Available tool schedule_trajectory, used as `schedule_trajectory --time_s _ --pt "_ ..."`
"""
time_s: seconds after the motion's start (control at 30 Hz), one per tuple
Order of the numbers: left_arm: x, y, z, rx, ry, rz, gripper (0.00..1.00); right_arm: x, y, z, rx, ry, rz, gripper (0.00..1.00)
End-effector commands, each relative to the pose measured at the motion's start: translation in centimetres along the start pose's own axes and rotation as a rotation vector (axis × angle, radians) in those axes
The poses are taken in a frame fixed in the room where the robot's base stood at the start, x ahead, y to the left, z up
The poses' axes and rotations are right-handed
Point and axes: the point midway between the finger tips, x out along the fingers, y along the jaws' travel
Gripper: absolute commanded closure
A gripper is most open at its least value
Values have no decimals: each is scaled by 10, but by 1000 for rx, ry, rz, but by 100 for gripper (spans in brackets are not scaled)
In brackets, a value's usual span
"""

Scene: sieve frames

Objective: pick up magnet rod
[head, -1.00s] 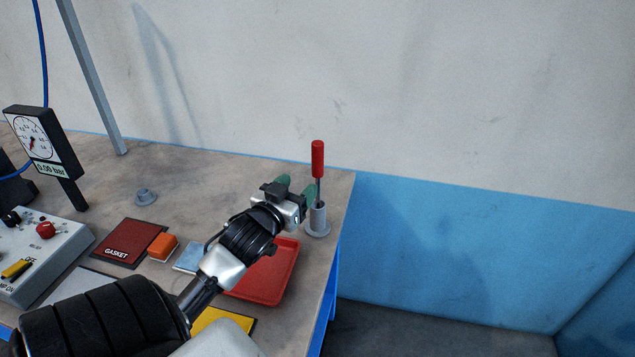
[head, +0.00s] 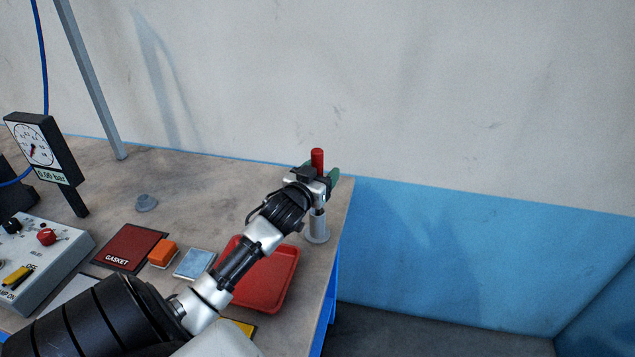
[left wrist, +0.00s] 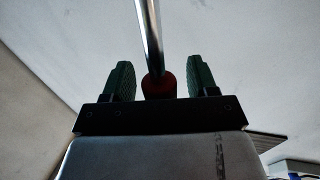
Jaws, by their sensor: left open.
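The magnet rod has a red handle (head: 317,158) on top and a thin metal shaft that also shows in the left wrist view (left wrist: 149,38). It stands upright in a grey holder (head: 317,228) near the table's back right corner. My left gripper (head: 321,172) is open at the handle's height. In the left wrist view its two green fingers (left wrist: 160,76) are on either side of the rod, with gaps on both sides. The gripper hides the lower handle and part of the shaft in the head view. My right gripper is not in view.
A red tray (head: 268,278) lies below my left forearm. A blue pad (head: 194,264), an orange block (head: 163,253) and a dark red gasket mat (head: 130,248) lie to its left. A gauge (head: 42,146) and control box (head: 38,258) stand at far left. The table's right edge is close.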

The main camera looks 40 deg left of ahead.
Motion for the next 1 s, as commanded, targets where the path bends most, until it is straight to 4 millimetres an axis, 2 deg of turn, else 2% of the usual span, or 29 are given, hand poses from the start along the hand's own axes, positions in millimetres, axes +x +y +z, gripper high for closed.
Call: schedule_trajectory --time_s 0.27,0.63,0.87,1.0 --pt "2 0 0 0 0 0 43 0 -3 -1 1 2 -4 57" --pt "2 0 0 0 0 0 99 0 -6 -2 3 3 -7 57" --pt "2 0 -2 0 2 1 99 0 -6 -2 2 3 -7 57" --pt "3 0 -17 2 6 1 99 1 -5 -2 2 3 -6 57"
